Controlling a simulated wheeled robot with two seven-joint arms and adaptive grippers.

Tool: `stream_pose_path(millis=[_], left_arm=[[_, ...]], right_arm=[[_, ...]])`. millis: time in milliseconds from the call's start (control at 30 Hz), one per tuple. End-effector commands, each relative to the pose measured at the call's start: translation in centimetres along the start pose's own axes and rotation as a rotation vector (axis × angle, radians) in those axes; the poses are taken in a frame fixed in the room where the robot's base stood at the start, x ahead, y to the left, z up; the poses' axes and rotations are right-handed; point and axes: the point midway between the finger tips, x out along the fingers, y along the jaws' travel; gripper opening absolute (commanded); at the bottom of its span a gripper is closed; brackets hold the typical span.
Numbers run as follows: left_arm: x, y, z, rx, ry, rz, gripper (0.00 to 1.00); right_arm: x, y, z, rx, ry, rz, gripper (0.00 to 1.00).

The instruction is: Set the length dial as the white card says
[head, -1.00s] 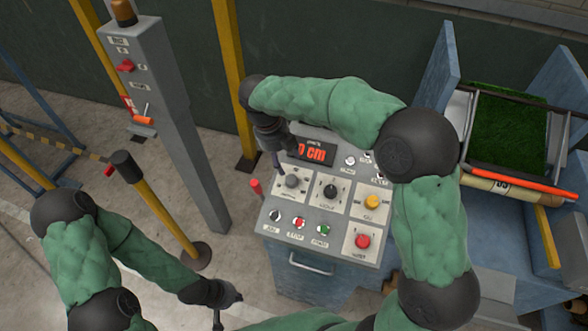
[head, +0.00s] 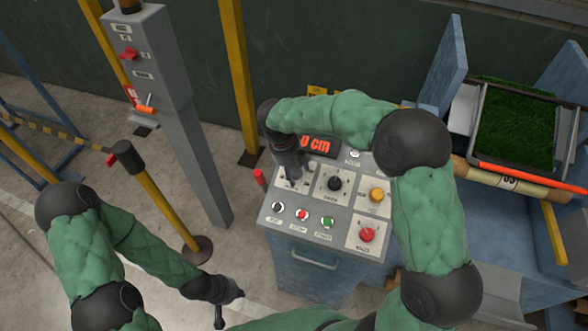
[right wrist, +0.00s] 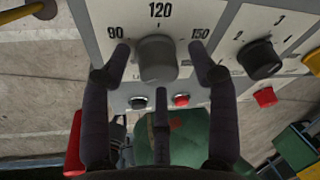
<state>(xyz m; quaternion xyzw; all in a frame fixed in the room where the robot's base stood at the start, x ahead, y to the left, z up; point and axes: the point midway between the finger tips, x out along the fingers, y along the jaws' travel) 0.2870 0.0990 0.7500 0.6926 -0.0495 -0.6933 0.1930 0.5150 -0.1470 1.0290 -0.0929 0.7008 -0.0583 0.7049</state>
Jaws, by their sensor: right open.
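The length dial is a grey knob (right wrist: 157,60) on a light plate marked 90, 120 and 150 in the right wrist view. I cannot make out its pointer. My right gripper (right wrist: 160,75) is open, with its fingers on both sides of the knob and a third finger below. Whether they touch it is unclear. In the head view my right gripper (head: 293,180) covers most of the dial. The red display (head: 316,144) shows "0 cm", its left part hidden by my arm. My left gripper (head: 228,302) hangs left of the console, its fingers unclear. No white card is readable.
The console (head: 325,228) also has a black knob (head: 334,183), a yellow knob (head: 376,195), a red button (head: 367,234) and several small buttons. A grey post (head: 165,90) and yellow bollard (head: 160,200) stand left. A turf tray (head: 515,130) is at right.

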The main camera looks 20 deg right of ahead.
Motion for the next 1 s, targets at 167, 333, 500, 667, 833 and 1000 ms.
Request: stream_pose_path(millis=[167,333,500,667,833,1000], left_arm=[[0.0,0.0,0.0,0.0,0.0,0.0,0.0],[0.0,0.0,0.0,0.0,0.0,0.0,0.0],[-0.1,0.0,0.0,0.0,0.0,0.0,0.0],[-0.5,0.2,0.0,0.0,0.0,0.0,0.0],[-1.4,0.5,0.1,0.0,0.0,0.0,0.0],[-2.4,0.9,0.1,0.0,0.0,0.0,0.0]], right_arm=[[0.0,0.0,0.0,0.0,0.0,0.0,0.34],[0.0,0.0,-0.1,0.0,0.003,-0.001,0.06],[0.1,0.0,-0.2,0.005,0.007,-0.001,0.06],[0.1,-0.1,-0.3,0.04,0.01,0.009,0.06],[0.0,-0.1,-0.3,0.127,0.013,0.032,0.06],[0.0,-0.2,-0.4,0.26,0.015,0.069,0.06]])
